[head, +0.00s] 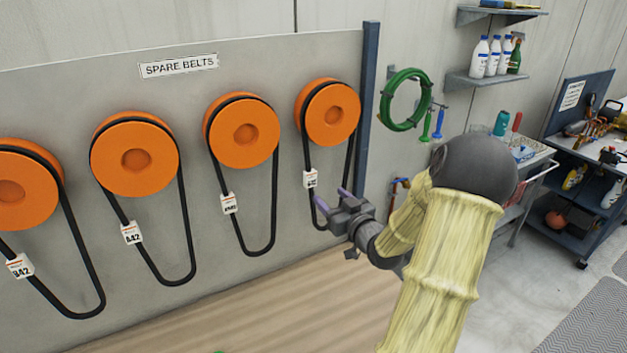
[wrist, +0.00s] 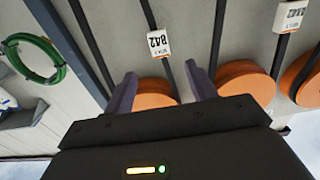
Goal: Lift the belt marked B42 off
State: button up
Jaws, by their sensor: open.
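In the wrist view, the tagged strand passes between the two fingertips (wrist: 160,72), and the other strand (wrist: 88,45) lies left of both. I cannot tell the remaining depth or whether anything touches.
Several other belts hang on orange pulleys to the left; the neighbouring belt (head: 273,205) is closest. A blue post (head: 368,110) stands just right of the B42 belt, with a green hose (head: 388,105) beyond it.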

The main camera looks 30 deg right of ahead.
aim_at(312, 178)
jog(key=w, duration=1.2)
jog(key=shift+w+d+b, duration=0.15)
jog(key=shift+d+b, duration=0.2)
grip_shut()
